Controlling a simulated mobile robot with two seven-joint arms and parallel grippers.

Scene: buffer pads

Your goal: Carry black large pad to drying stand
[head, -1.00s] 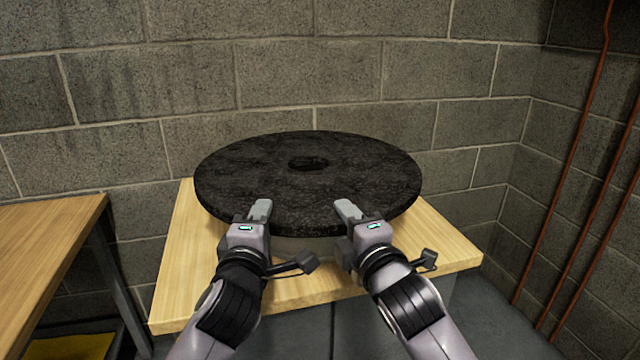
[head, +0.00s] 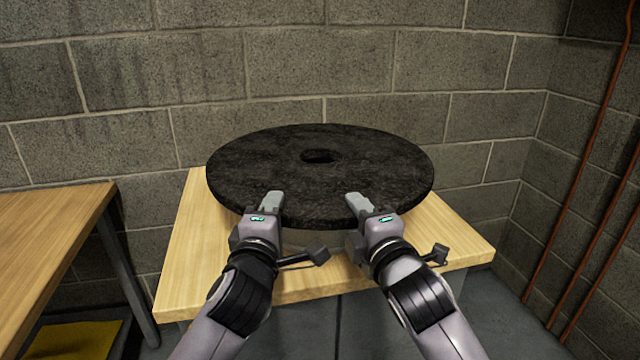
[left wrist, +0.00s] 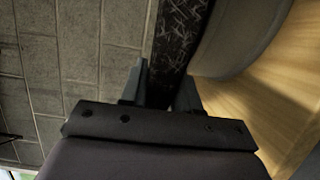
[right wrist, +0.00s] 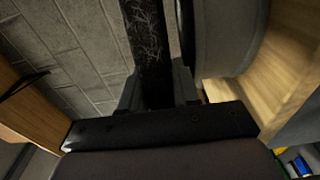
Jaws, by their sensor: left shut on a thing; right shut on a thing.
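The black large pad (head: 380,165) is a wide round disc with a hole in its middle. It lies level over the wooden table in the head view. My left gripper (head: 271,203) and my right gripper (head: 359,203) are shut on its near rim, side by side. In the left wrist view the black pad's edge (left wrist: 178,35) sits between the fingers. The right wrist view also shows its edge (right wrist: 148,45) between the fingers. A grey round thing (right wrist: 225,40) is below the pad, mostly hidden by it. No drying stand can be made out.
The wooden table (head: 190,260) is under the pad. Another wooden table (head: 50,225) stands at left, with something yellow (head: 75,340) on the floor below it. A block wall (head: 350,60) is close behind. Red-brown pipes (head: 590,180) run up the right wall.

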